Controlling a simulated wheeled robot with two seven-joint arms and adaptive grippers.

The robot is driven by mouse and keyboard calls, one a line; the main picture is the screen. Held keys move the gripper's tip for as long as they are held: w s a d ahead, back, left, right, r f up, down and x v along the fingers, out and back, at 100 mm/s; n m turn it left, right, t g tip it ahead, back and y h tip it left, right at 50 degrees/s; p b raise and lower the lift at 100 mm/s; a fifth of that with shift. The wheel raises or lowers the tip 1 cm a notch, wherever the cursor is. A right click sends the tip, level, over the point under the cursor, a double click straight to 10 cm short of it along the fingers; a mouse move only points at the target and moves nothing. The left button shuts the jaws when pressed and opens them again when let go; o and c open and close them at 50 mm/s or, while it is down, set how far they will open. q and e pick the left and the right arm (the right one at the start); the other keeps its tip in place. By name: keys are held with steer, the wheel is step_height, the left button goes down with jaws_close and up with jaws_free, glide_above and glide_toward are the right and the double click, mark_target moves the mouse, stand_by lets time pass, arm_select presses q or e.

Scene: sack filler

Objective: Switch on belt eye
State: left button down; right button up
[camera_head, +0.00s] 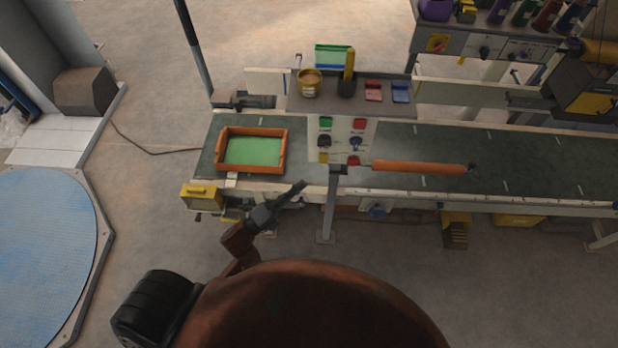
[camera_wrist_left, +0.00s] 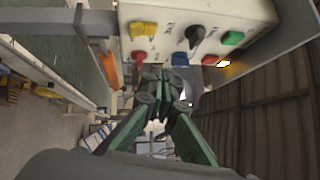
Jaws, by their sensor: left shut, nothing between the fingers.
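I cannot tell which control belongs to the belt eye. In the left wrist view the panel (camera_wrist_left: 165,14) shows a yellow switch (camera_wrist_left: 144,30), a black knob (camera_wrist_left: 196,34), a blue knob (camera_wrist_left: 180,60) and red and green buttons. My left gripper (camera_head: 302,184) is shut and empty, below and left of the panel in the head view. Its fingertips (camera_wrist_left: 158,104) appear clear of the controls. My right gripper is out of view.
An orange tray with a green bottom (camera_head: 222,147) sits on the belt (camera_head: 400,145). An orange bar (camera_head: 420,168) runs along the near edge. A yellow box (camera_head: 201,195) is at the left corner.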

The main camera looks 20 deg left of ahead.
arm_select(q)
steer(key=shift+v, duration=1)
steer(key=shift+s+r, duration=0.1)
steer(key=shift+r, duration=0.1)
steer(key=shift+f, duration=0.1)
